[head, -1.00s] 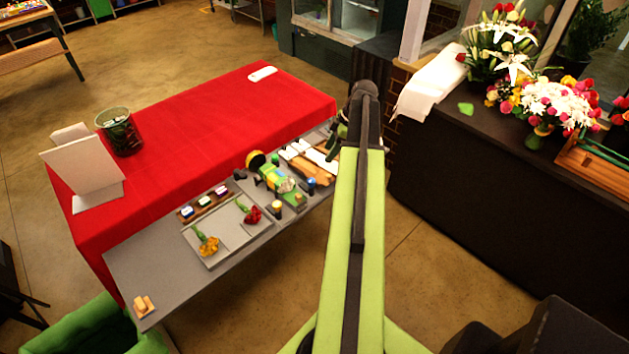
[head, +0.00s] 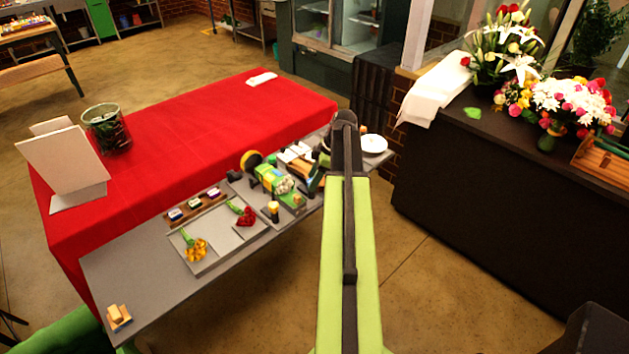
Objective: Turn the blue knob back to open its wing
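A small bouquet fixture (head: 270,179) in green and yellow stands on the grey work surface (head: 150,262), holding a pale wrapped bundle. A small post with a dark cap and a tan body (head: 273,209) stands at its front edge; its cap colour is hard to tell. My gripper (head: 314,181) is low at the fixture's right side, partly behind my green arm. No blue knob shows clearly at that spot; my gripper covers it. The fingertips are too small and dark to tell whether they are open or shut. Whether they touch anything is unclear.
A tray (head: 214,262) with a yellow flower and a red flower lies left of the fixture. A rack of small blocks (head: 195,205) sits behind it. A white plate (head: 373,144) is at the right end. The red tablecloth (head: 190,130) is mostly clear.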

